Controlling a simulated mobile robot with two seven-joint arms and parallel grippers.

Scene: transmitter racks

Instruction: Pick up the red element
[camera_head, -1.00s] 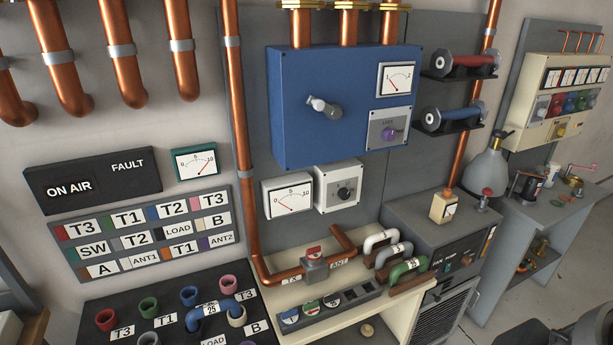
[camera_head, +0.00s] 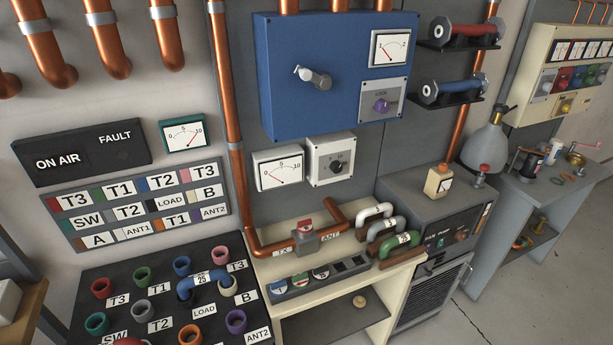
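Neither of my grippers shows in the head view.
A blue cabinet (camera_head: 290,85) with a handle hangs left of the shelves. A cream bench (camera_head: 270,232) holds pipes and handles. Floor (camera_head: 500,300) is clear at right.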

